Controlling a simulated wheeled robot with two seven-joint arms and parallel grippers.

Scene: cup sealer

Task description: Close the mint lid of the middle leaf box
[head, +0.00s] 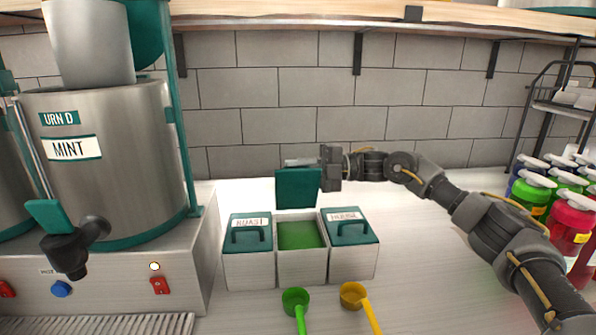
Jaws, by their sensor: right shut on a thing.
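The middle leaf box (302,267) is white and stands open between two closed boxes, with green leaf (301,235) showing inside. Its teal lid (298,188) is upright behind the opening. My right gripper (312,162) is shut at the top edge of this lid, coming from the right. The fingers are partly hidden behind the lid. My left gripper is not in view.
The left box (249,270) and right box (354,262) have teal lids with handles, both closed. A green scoop (296,300) and a yellow scoop (354,295) lie in front. The MINT urn (105,165) stands left; colored bottles (569,220) stand right.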

